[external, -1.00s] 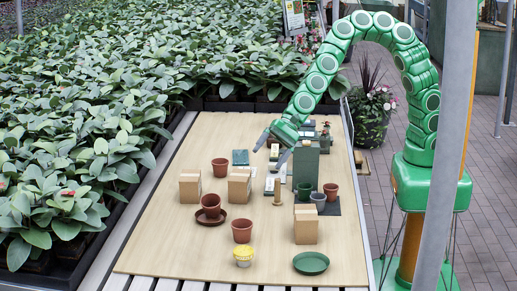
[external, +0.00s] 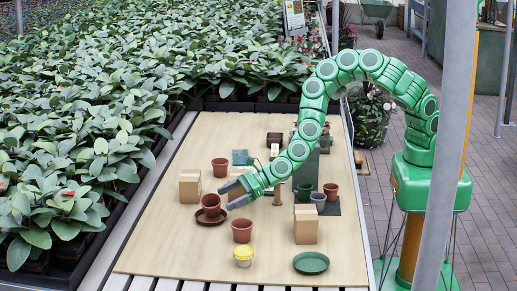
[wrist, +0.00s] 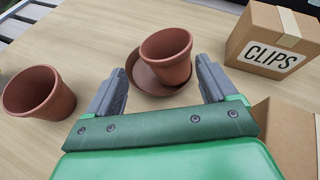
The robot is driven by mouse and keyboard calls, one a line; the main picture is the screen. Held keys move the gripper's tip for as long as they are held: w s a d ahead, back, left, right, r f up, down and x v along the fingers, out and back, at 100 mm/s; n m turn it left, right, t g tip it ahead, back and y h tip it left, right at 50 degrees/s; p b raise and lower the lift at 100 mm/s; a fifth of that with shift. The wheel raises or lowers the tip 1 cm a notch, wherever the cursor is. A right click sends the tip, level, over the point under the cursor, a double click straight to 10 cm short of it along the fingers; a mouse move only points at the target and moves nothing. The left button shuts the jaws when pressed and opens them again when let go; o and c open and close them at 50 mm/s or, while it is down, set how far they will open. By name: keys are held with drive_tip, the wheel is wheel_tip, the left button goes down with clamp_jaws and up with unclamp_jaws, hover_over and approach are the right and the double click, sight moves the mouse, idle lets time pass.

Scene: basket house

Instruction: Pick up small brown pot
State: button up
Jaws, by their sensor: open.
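A brown pot (external: 211,203) stands tilted on a brown saucer (external: 204,220), left of the table's middle. In the wrist view this pot (wrist: 166,58) and its saucer (wrist: 142,78) lie just ahead, between the finger lines. My gripper (external: 224,199) is open and empty, just right of that pot and pointing left. Other brown pots stand apart: one nearer the front (external: 242,231), also at the left of the wrist view (wrist: 38,92), one further back (external: 220,168), and one on the right (external: 331,191). I cannot tell which pot the task means.
A CLIPS box (wrist: 275,40) stands right of the pot in the wrist view. Another carton (wrist: 292,125) is close to my gripper's right. Plants line the left.

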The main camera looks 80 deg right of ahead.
sight(209, 215)
drive_tip(key=shift+w+d+f, duration=0.1)
drive_tip(key=shift+d+f, duration=0.1)
drive_tip(key=shift+f, duration=0.25)
drive_tip(key=shift+w, duration=0.15)
drive_tip(key=shift+w+r+x, duration=0.1)
drive_tip(key=shift+r+x, duration=0.1)
drive_tip(key=shift+x, duration=1.4)
drive_tip(key=shift+w+r+x, duration=0.15)
drive_tip(key=shift+x, duration=1.5)
drive_tip(key=shift+w+f, duration=0.2)
drive_tip(key=shift+w, duration=0.2)
drive_tip(key=shift+c, duration=0.4)
drive_tip(key=c, duration=0.7)
drive_tip(key=shift+c, duration=0.2)
